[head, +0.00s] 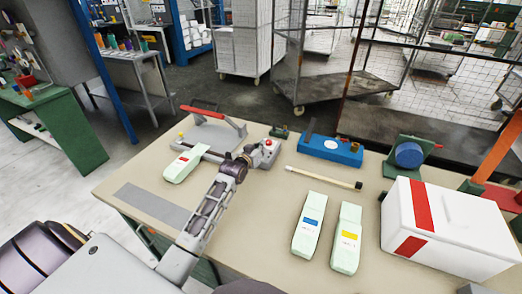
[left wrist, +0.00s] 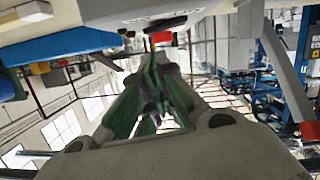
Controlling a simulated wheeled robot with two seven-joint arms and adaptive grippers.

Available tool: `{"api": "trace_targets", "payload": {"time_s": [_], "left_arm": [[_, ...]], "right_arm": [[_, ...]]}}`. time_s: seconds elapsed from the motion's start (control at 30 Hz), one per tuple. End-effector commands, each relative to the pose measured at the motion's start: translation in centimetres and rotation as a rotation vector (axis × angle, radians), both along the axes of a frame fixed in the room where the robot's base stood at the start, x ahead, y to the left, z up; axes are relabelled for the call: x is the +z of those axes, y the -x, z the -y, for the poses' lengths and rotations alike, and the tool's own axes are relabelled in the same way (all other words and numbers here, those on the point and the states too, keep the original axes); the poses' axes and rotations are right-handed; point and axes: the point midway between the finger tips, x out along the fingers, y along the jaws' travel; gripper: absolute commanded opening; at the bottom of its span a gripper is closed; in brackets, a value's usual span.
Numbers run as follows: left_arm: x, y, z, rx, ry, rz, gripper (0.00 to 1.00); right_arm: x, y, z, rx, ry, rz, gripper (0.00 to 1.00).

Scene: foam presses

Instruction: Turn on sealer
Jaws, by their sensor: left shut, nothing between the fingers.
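The sealer (head: 212,134) stands at the back left of the table, a grey press with a raised red handle (head: 214,115). In the left wrist view, the closed green fingers (left wrist: 152,66) point toward a small red part (left wrist: 160,37), just past the tips. My right gripper is not in view.
A pale green device with a red label (head: 185,163) lies left of my forearm. Two similar devices with blue (head: 308,224) and yellow (head: 346,238) labels lie to the right. A blue block tool (head: 332,150), a stick (head: 322,178) and a white box (head: 455,225) occupy the table's right side.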

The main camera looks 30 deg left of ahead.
Motion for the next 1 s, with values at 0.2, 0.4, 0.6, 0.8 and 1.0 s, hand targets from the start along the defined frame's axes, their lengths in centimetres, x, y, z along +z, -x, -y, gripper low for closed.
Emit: {"api": "trace_targets", "payload": {"time_s": [0.2,0.4,0.6,0.8,1.0], "left_arm": [[-1.2,0.0,0.2,0.000,0.000,-0.001,0.00],[-1.3,0.0,0.2,0.000,0.000,0.000,0.00],[-1.3,0.0,0.2,0.001,-0.001,0.000,0.00],[-1.6,0.0,0.3,0.001,-0.041,-0.003,0.00],[-2.0,0.0,0.5,0.001,-0.093,-0.006,0.00]], "right_arm": [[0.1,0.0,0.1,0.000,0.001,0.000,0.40],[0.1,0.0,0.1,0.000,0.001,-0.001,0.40],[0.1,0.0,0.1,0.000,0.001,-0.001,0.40],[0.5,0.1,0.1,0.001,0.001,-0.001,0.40],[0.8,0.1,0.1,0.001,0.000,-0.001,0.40]]}}
